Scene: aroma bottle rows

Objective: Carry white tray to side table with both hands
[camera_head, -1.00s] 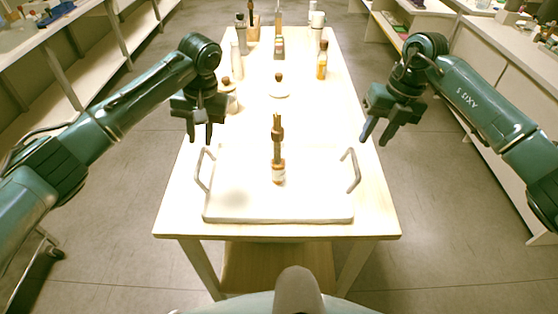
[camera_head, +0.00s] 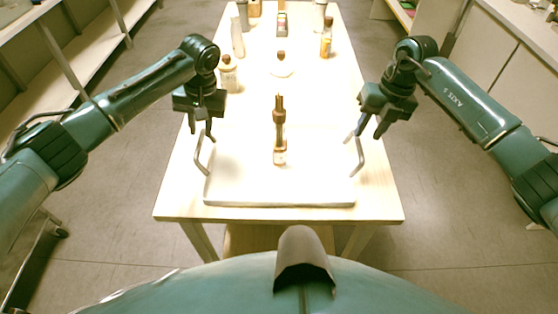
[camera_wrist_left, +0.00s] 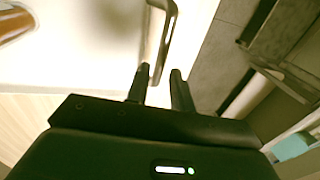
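The white tray (camera_head: 240,188) lies on the near end of the light wooden table, with a metal handle standing at each side. A brown dropper bottle (camera_head: 280,150) stands upright on it. My left gripper (camera_head: 201,132) is open and empty, just above the tray's left handle (camera_head: 201,155). In the left wrist view the two fingertips (camera_wrist_left: 160,69) are apart, with the handle (camera_wrist_left: 168,30) just beyond them. My right gripper (camera_head: 366,132) has its fingers apart at the top of the right handle (camera_head: 358,160). I cannot tell whether it touches the handle.
Farther along the table (camera_head: 305,85) stand a round-based bottle (camera_head: 281,66), a squat bottle (camera_head: 228,74), an amber bottle (camera_head: 327,42) and several others. Shelves (camera_head: 70,75) line the left and a cabinet (camera_head: 500,50) the right. Grey floor lies open on both sides.

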